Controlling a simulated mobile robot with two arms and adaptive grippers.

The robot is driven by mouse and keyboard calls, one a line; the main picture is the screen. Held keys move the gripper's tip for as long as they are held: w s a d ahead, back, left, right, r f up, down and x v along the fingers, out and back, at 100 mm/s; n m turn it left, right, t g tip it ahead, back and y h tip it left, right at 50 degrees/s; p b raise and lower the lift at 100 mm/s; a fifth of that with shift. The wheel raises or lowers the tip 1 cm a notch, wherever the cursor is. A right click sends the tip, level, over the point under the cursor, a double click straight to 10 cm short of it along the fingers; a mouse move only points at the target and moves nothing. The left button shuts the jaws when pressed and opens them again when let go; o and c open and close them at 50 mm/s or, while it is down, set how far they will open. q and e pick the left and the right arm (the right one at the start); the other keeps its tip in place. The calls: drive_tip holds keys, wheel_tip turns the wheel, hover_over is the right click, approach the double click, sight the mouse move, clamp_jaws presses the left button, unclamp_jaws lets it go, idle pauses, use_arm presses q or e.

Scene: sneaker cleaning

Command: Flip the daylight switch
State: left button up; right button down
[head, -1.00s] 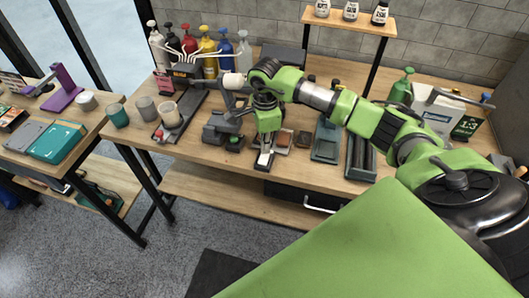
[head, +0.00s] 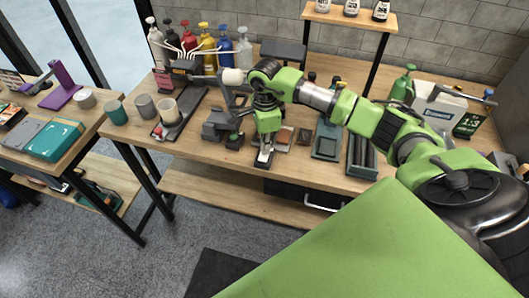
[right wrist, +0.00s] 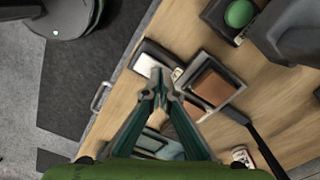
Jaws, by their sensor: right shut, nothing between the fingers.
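A small white plate in a dark frame (right wrist: 148,65) lies near the workbench's front edge in the right wrist view. It looks like the daylight switch; a small pale label sits at its end. In the head view the white plate (head: 265,155) shows just below my right gripper (head: 267,141). In the right wrist view my right gripper (right wrist: 159,80) is shut and empty, its tips over the label end of the frame. I cannot tell whether the tips touch it. My left gripper is not in view.
A brown pad in a dark tray (right wrist: 212,88) lies close beside the frame. A green button (right wrist: 239,13) is on a dark block nearby. Pump bottles (head: 207,50) stand at the back left. The drawer handle (head: 320,204) is below the bench edge.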

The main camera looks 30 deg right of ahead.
drive_tip(key=shift+r+p, duration=1.95)
drive_tip(key=shift+r, duration=1.5)
